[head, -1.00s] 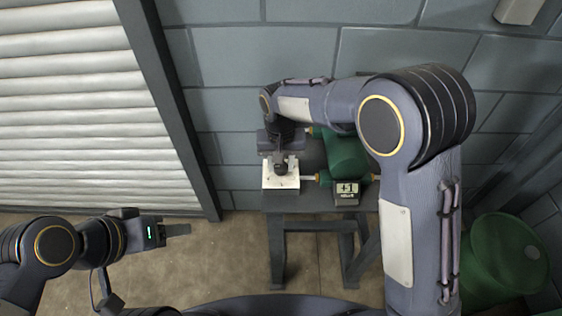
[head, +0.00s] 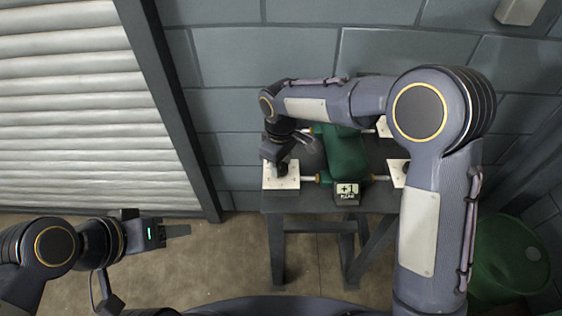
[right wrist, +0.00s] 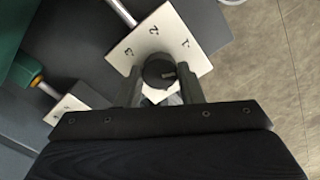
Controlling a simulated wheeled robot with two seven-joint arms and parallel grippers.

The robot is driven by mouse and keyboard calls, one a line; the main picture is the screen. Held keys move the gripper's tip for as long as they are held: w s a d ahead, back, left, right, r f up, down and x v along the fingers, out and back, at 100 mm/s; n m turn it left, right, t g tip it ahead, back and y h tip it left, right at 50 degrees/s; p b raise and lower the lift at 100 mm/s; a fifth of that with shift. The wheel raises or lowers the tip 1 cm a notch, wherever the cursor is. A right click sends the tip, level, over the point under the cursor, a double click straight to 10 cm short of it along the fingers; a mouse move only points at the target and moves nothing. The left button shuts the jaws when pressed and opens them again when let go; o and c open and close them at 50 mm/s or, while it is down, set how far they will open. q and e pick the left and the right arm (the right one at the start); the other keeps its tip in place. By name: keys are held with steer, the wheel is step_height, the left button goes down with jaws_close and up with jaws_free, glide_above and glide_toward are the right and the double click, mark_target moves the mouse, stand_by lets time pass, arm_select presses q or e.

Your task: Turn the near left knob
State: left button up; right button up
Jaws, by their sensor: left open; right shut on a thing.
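The near left knob (right wrist: 158,71) is a dark round knob with a pointer mark. It sits on a white plate (right wrist: 189,33) marked 1, 2 and 3. In the head view this plate (head: 290,184) is at the near left of the green casing, with the knob partly hidden by my gripper. My right gripper (head: 275,166) reaches down over it. In the right wrist view my right gripper (right wrist: 160,86) has a finger on each side of the knob and is shut on it. My left gripper (head: 178,231) is open and empty, well left of the table.
The green casing (head: 345,155) stands on a dark table (head: 325,200). A small display (head: 347,193) at its front reads +1 above small text. Other white plates show at the near right (head: 398,172) and far right (head: 384,126). A green barrel (head: 505,255) stands right.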

steer(key=n, duration=0.3)
steer(key=shift+n, duration=0.4)
steer(key=n+p, duration=0.1)
steer(key=n, duration=0.2)
steer(key=shift+r+n, duration=0.1)
steer(key=shift+n, duration=0.2)
steer(key=n, duration=0.3)
steer(key=shift+n+p, duration=0.3)
steer(key=n, duration=0.3)
steer(key=shift+n+p, duration=0.3)
steer(key=shift+p, duration=0.1)
steer(key=n+p, duration=0.1)
steer(key=n, duration=0.2)
steer(key=shift+n, duration=0.3)
steer(key=n+p, duration=0.1)
steer(key=n, duration=0.2)
steer(key=shift+n, duration=0.4)
steer(key=n+p, duration=0.1)
steer(key=n, duration=0.2)
steer(key=shift+n+p, duration=0.55)
steer(key=shift+n, duration=1.45)
